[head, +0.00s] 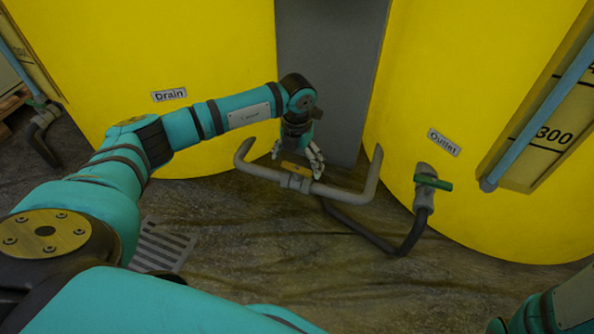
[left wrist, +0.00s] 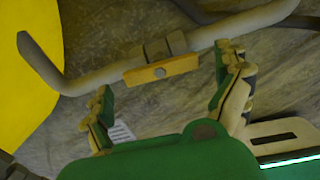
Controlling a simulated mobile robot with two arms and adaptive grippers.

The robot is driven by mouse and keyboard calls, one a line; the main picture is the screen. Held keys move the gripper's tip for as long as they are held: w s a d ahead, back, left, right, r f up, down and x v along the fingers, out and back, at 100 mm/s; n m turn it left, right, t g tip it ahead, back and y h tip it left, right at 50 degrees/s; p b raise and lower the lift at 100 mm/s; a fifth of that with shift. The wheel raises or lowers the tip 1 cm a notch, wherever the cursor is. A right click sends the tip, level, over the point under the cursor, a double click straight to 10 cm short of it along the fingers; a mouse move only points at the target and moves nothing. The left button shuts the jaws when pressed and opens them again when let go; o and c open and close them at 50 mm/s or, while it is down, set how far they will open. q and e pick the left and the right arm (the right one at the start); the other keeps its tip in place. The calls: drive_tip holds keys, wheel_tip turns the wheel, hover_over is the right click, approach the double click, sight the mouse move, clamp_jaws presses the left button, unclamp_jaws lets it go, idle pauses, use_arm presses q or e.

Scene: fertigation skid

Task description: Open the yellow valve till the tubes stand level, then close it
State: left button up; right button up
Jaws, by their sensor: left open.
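The yellow valve handle (head: 295,169) sits on the grey pipe (head: 338,192) between the two yellow tanks. In the left wrist view the handle (left wrist: 161,70) lies roughly along the pipe. My left gripper (head: 298,160) is open and empty, just behind the handle in the head view. In the left wrist view its fingers (left wrist: 165,93) are spread, with the handle ahead and between them, apart from it. A sight tube (head: 540,120) with a blue column runs up the right tank beside a scale reading 300. Another tube (head: 18,60) shows partly at the far left; its level is unclear.
A green-handled outlet valve (head: 432,182) is on the right tank (head: 480,80), with a dark hose (head: 385,245) below. A drain label (head: 169,95) is on the left tank (head: 150,50). A floor grate (head: 162,246) lies at left. A grey panel (head: 330,60) stands between the tanks.

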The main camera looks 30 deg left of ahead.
use_arm(q)
drive_tip(key=shift+f, duration=0.6)
drive_tip(key=c, duration=1.1)
drive_tip(key=shift+o, duration=0.2)
